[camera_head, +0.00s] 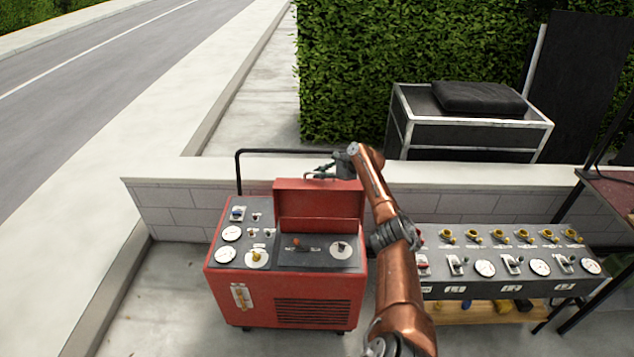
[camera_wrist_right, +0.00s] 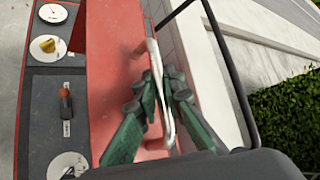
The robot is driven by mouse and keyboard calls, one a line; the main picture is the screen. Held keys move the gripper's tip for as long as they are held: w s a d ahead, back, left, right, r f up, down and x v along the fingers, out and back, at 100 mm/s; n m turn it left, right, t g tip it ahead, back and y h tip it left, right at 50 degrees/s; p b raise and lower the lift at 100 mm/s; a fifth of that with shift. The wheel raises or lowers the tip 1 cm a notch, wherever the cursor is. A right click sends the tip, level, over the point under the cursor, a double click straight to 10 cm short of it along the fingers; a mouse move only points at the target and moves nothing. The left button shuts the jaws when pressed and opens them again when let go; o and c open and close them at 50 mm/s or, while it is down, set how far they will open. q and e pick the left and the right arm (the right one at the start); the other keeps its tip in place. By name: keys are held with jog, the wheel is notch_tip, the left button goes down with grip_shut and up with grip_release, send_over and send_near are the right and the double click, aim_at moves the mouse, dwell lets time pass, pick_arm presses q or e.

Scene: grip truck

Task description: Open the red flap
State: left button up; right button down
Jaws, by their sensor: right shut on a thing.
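The red flap (camera_head: 318,200) stands raised at the back of the red machine (camera_head: 285,312), exposing the dark panel below it with a red-handled lever (camera_head: 297,244) and a gauge. My right gripper (camera_head: 320,172) is at the flap's top edge. In the right wrist view, the right gripper (camera_wrist_right: 160,88) has its green fingers closed around the thin metal handle (camera_wrist_right: 154,55) of the flap (camera_wrist_right: 112,60). The fingers partly hide the handle. My left gripper is not in view.
A black pipe rail (camera_head: 238,172) stands behind the machine, close to the low block wall (camera_head: 180,205). A dark control panel (camera_head: 500,265) with gauges and yellow fittings is to the right. A silver-edged black case (camera_head: 465,134) is beyond the wall.

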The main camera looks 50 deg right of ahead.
jog(key=shift+d, duration=0.25)
jog(key=shift+w, duration=0.15)
jog(key=c, duration=2)
grip_release()
jog(key=v, duration=1.2)
jog(key=shift+r, duration=0.1)
